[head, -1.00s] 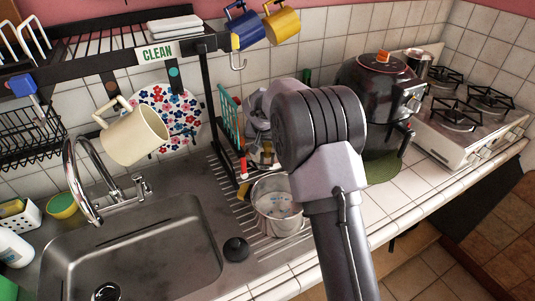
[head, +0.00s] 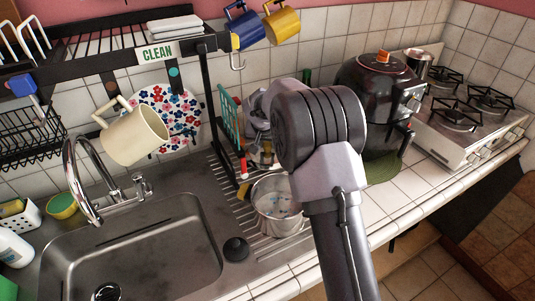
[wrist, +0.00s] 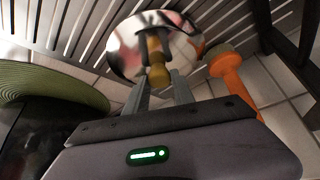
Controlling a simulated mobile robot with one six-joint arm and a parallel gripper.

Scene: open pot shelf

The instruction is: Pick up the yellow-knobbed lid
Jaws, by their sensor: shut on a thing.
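The lid (wrist: 122,48) is a round, mirror-like disc with a yellow-brown knob (wrist: 157,72), seen in the wrist view. My gripper (wrist: 160,84) is shut on the knob, with a finger on either side of it. The lid lies just beyond the fingertips, against a background of slatted rack bars. I cannot tell whether it touches the bars. In the head view my arm hides much of this spot, and the lid is hard to make out there.
An orange-handled brush (wrist: 232,78) is close to the right of my gripper in the wrist view. A steel pot (head: 278,212) stands on the drainer below my wrist. A black cooker with an orange knob (head: 372,100) stands on a green mat (head: 383,169) to the right. The sink (head: 150,245) is left.

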